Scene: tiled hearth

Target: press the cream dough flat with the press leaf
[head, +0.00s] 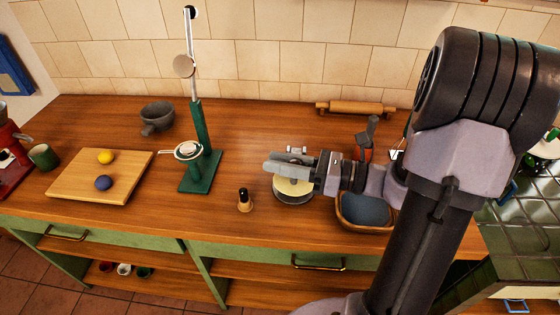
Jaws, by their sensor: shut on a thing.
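My gripper (280,165) reaches in from the right, its grey fingers level and pointing left over a round press (294,199) with a dark grey rim. It is shut on what looks like the press leaf, but the gripper itself hides most of the hold. A pale cream round surface (291,188) shows on top of the press just below the fingers. It may be the cream dough, though I cannot tell it from the press for sure. How far the leaf is tilted is hidden.
A green lever stand (200,140) with a raised arm stands left of the press, with a small dark bottle (244,201) between them. A board (70,180) holds a yellow ball (106,157) and a blue ball (103,183). A wooden basin (345,219) lies right, under my arm.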

